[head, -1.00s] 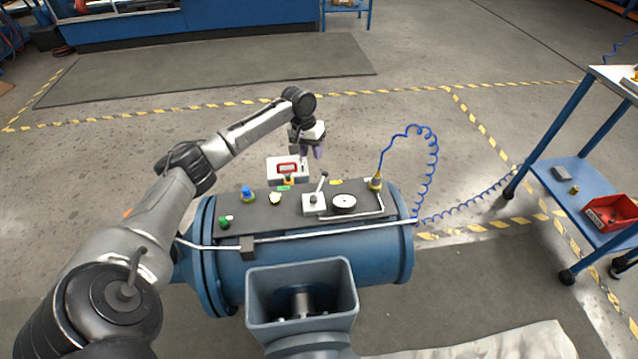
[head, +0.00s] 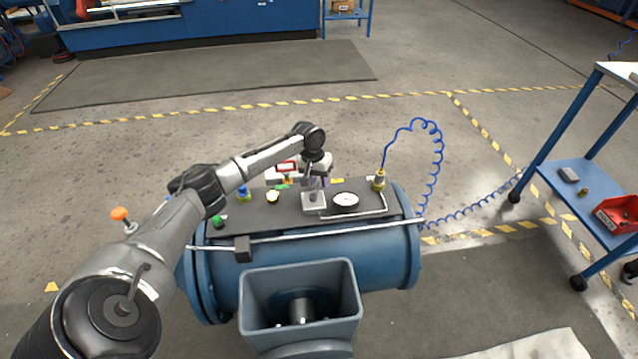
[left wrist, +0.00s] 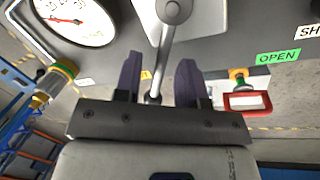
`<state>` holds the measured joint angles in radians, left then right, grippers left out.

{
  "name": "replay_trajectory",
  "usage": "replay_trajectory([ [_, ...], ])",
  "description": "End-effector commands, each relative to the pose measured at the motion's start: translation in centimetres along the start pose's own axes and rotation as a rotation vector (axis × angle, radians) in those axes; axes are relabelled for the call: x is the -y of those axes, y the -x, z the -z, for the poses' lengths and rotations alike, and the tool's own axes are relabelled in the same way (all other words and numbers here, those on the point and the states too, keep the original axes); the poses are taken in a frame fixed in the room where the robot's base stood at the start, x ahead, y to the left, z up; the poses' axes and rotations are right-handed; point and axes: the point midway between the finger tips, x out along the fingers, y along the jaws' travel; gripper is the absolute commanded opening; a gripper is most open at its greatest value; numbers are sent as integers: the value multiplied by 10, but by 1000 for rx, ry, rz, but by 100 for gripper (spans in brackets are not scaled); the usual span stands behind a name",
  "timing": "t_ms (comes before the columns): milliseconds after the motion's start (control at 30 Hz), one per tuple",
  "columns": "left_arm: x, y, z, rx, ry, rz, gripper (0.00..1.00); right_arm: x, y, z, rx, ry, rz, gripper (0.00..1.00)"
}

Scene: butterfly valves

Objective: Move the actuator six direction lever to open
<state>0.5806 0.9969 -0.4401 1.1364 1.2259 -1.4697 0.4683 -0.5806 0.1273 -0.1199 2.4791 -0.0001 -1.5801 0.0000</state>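The silver direction lever (left wrist: 163,50) rises from its pale square base plate (head: 313,203) on top of the blue actuator (head: 330,262). My left gripper (left wrist: 158,82) is open, with its two dark purple fingers on either side of the lever's outer end. I cannot tell whether either finger touches it. In the head view the left gripper (head: 314,187) is just above the lever plate and hides most of the lever. A green OPEN label (left wrist: 278,57) is to the right of the fingers in the left wrist view. My right gripper is not in view.
A round gauge (head: 346,200) sits right of the lever. A red-framed white tag (left wrist: 247,102) and a brass fitting (head: 378,181) with a coiled blue hose (head: 435,165) are near. A blue cart (head: 575,190) stands right.

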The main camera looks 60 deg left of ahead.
Motion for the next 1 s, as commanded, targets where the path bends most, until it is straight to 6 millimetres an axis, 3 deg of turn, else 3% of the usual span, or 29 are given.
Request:
replay_trajectory([
  [367,0,-3,0,0,0,0,37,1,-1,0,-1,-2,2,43],
  [733,0,-3,0,0,0,0,2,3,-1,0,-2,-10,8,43],
  [1000,0,-2,0,0,0,0,0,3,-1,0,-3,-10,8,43],
])
